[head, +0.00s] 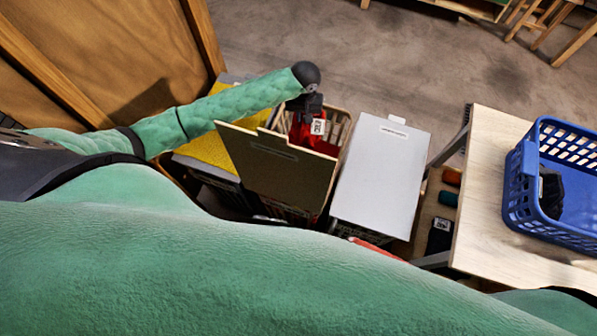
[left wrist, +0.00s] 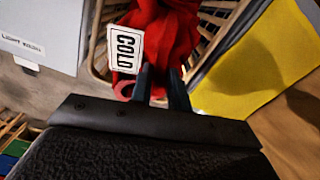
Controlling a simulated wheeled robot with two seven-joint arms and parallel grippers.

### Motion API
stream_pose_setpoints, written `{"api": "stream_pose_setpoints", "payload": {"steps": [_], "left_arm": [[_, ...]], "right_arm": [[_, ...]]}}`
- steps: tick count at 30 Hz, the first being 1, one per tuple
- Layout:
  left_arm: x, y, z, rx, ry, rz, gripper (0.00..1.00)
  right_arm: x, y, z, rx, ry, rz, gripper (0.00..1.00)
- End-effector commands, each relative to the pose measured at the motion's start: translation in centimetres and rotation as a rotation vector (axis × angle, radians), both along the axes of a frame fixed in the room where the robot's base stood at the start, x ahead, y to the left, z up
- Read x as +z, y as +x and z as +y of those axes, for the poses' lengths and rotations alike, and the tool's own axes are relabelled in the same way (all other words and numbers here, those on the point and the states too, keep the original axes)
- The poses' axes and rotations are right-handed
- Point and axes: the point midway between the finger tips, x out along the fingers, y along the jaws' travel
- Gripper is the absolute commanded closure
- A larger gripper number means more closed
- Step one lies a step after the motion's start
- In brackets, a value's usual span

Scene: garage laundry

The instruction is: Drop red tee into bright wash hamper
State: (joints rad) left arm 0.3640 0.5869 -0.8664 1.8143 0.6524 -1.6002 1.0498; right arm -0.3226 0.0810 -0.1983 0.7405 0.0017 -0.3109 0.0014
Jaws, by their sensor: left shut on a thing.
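The red tee (head: 308,133) hangs from my left gripper (head: 305,108) at the mouth of an open wicker hamper (head: 343,127). The left wrist view shows the tee (left wrist: 168,35) between the fingers of my left gripper (left wrist: 160,88), with the hamper's wicker slats (left wrist: 215,25) around it. A white tag reading COLD (left wrist: 125,50) is on the tee. The open hamper's tan lid (head: 275,170) is raised on the near side, and its label is too small to read. How far down the tee hangs inside is hidden. My right gripper is not in view.
A closed white-lidded hamper (head: 381,170) stands right of the open one, and a yellow-topped one (head: 212,150) stands left. A wooden table (head: 487,215) with a blue basket (head: 525,200) holding something dark is at the right. The floor behind is mostly clear.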

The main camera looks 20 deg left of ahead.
Motion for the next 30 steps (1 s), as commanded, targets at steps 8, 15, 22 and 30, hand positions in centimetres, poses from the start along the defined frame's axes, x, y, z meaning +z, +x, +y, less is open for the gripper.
{"api": "stream_pose_setpoints", "payload": {"steps": [8,15,22,30], "left_arm": [[-1.9,-1.5,2.3,0.026,-0.001,0.000,1.00],[-3.6,-1.7,2.5,0.027,-0.001,-0.001,1.00],[-6.0,-1.6,2.5,0.027,-0.001,-0.001,1.00],[-6.8,-1.6,2.5,0.026,-0.001,-0.001,1.00]], "right_arm": [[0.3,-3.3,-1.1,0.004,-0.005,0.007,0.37],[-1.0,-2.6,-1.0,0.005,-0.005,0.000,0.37],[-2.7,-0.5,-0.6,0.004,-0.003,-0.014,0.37],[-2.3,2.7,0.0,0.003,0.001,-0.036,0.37]]}}
